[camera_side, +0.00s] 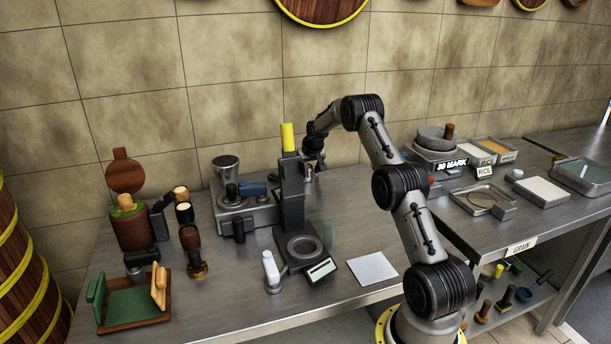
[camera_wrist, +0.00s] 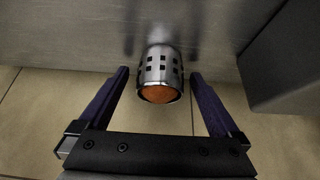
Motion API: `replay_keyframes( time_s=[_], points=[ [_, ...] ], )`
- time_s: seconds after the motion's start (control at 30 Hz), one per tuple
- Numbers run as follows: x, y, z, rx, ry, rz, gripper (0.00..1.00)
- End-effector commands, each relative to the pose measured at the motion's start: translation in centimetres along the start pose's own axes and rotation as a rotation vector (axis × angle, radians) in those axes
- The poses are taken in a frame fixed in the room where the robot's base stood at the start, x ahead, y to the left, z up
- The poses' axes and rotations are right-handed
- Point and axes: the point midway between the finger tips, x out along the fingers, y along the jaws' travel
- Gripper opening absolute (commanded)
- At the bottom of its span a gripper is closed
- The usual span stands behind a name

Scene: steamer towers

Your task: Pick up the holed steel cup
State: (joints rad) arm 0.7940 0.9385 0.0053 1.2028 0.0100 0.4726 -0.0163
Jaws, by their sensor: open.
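The holed steel cup (camera_wrist: 161,66) shows in the wrist view, a shiny metal cylinder with rows of dark square holes and an orange-brown round end facing the camera. My gripper (camera_wrist: 160,74) is open, with one purple finger on each side of the cup. There are gaps between the fingers and the cup. In the side view my gripper (camera_side: 314,152) is low behind the dark upright post, close to the back wall. The cup is not clearly visible there.
A dark block (camera_wrist: 283,62) fills the right of the wrist view. A white square (camera_side: 372,269) lies on the open front counter.

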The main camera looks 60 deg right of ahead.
Motion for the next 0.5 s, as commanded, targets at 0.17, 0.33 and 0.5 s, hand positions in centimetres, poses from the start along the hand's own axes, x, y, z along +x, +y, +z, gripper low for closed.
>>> replay_keyframes(
  time_s=[0.17, 0.33, 0.5],
  points=[
    [-0.04, 0.0, 0.0, 0.0, 0.0, 0.0, 0.81],
    [-0.05, 0.0, 0.01, 0.0, -0.001, 0.0, 0.5],
    [-0.05, -0.01, 0.02, 0.0, -0.001, 0.0, 0.19]
  ],
)
